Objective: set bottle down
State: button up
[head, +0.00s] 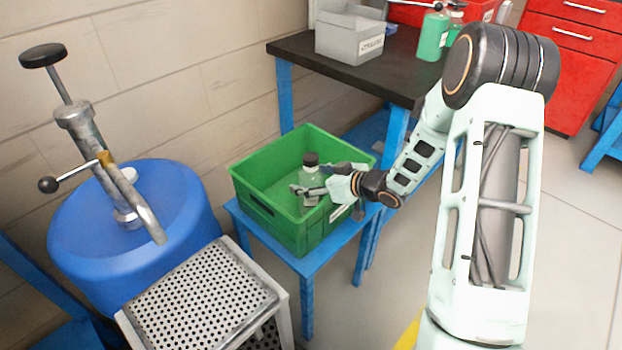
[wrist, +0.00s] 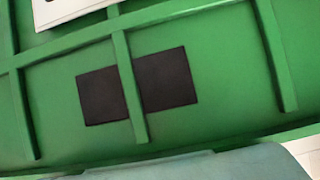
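A clear pale-green bottle (head: 311,181) with a black cap stands about upright inside the green crate (head: 268,213), in the head view. My gripper (head: 312,184) reaches over the crate's right side, with its fingers around the bottle's body, and looks shut on it. The bottle's base is hidden, so I cannot tell whether it touches the crate floor. The wrist view is filled by the crate's green ribbed wall (wrist: 220,60) with a dark opening; neither the bottle nor the fingertips can be made out clearly there.
The crate stands on a low blue stand (head: 308,268). A dark-topped table (head: 310,52) behind holds a grey box (head: 350,38) and green bottles (head: 433,36). A blue drum (head: 95,240) with a pump and a perforated step (head: 205,300) are at left.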

jog(key=shift+r, duration=0.3)
jog(key=p+v, duration=0.3)
jog(key=v, duration=0.9)
jog(key=shift+f+p, duration=0.2)
jog(key=shift+p, duration=0.15)
